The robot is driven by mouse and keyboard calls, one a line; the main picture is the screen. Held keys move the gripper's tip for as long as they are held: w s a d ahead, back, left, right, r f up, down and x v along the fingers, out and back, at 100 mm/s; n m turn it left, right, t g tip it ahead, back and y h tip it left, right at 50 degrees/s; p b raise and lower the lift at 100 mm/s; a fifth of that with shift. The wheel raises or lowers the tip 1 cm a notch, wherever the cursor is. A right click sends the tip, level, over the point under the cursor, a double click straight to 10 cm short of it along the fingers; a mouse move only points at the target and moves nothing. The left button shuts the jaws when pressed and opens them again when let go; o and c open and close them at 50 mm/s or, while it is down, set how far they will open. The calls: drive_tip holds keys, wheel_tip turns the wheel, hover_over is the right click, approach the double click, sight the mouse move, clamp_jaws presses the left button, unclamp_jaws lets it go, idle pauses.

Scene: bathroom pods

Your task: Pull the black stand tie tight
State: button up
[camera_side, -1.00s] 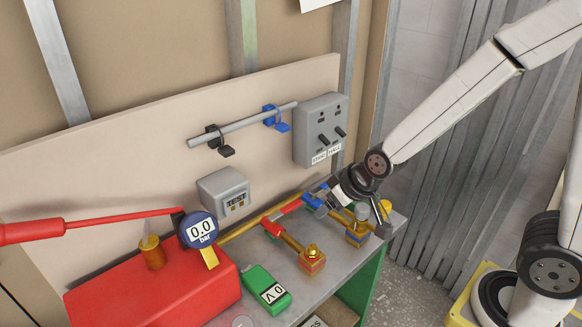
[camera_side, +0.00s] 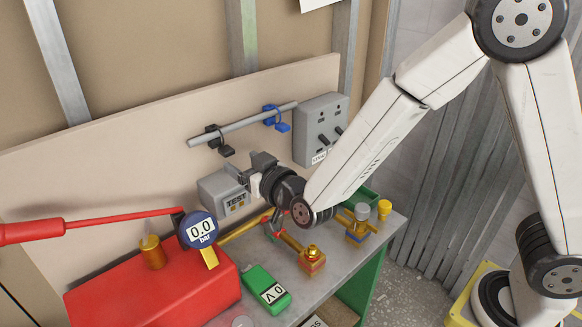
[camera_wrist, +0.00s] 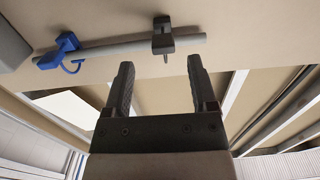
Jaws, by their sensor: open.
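The black stand tie (camera_side: 213,137) is wrapped around a grey rail on the wall board, near the rail's left end. Its dark tail hangs below to the right. It also shows in the wrist view (camera_wrist: 163,36), just beyond and between the fingertips. My gripper (camera_side: 250,165) is in front of the grey TEST box, below and right of the black tie. In the wrist view my gripper (camera_wrist: 160,66) is open, with nothing between its two fingers. The fingers look apart from the tie.
A blue tie (camera_side: 274,117) sits further right on the rail (camera_side: 243,124), near the switch panel (camera_side: 320,130). The TEST box (camera_side: 222,190) is close to my gripper. Brass valves (camera_side: 312,258), a red box (camera_side: 150,290) and a green meter (camera_side: 266,288) are on the bench below.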

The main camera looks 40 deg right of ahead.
sight(222, 148)
drive_tip(key=shift+a+r, duration=0.2)
drive_tip(key=shift+w, duration=0.15)
drive_tip(key=shift+w, duration=3.75)
clamp_jaws()
